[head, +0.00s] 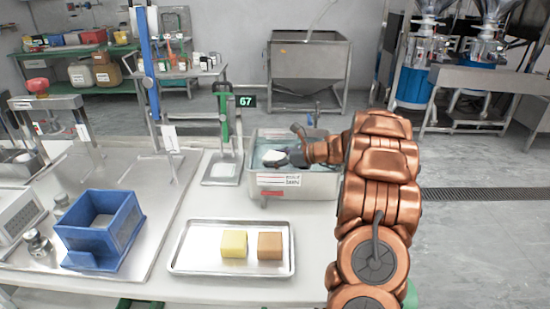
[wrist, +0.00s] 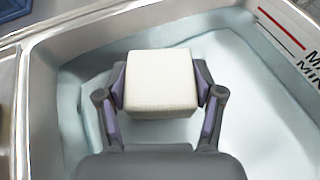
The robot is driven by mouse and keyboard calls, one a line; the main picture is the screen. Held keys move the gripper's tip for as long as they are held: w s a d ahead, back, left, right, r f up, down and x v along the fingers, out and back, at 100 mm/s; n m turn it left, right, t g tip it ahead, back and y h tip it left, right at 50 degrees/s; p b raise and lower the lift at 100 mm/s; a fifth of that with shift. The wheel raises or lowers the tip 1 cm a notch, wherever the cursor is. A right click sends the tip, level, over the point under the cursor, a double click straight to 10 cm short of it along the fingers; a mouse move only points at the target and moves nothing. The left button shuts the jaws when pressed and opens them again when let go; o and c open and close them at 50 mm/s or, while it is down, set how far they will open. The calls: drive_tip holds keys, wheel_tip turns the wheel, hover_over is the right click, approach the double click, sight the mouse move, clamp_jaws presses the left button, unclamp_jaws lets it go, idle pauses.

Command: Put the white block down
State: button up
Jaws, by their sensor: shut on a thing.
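The white block (wrist: 160,82) is held between the two fingers of my gripper (wrist: 160,97) in the wrist view. The fingers press on its left and right sides. In the head view my gripper (head: 290,158) is over the metal basin (head: 293,185), which holds pale blue water (head: 318,152). The block (head: 275,156) shows there as a small white patch, partly hidden by the gripper. I cannot tell whether the block touches the water.
A metal tray (head: 205,261) in front of the basin carries a yellow block (head: 234,245) and a brown block (head: 270,246), with bare room on its left. A green-handled stand (head: 224,125) is left of the basin. A blue box (head: 100,238) stands further left.

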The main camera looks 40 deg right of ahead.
drive_tip(key=o, duration=1.4)
drive_tip(key=shift+r, duration=0.2)
drive_tip(key=shift+r, duration=0.4)
drive_tip(key=shift+s+d+r, duration=0.15)
drive_tip(key=shift+s+r, duration=0.05)
drive_tip(key=shift+s, duration=0.1)
drive_tip(key=v, duration=1.1)
drive_tip(key=shift+s+d, duration=0.15)
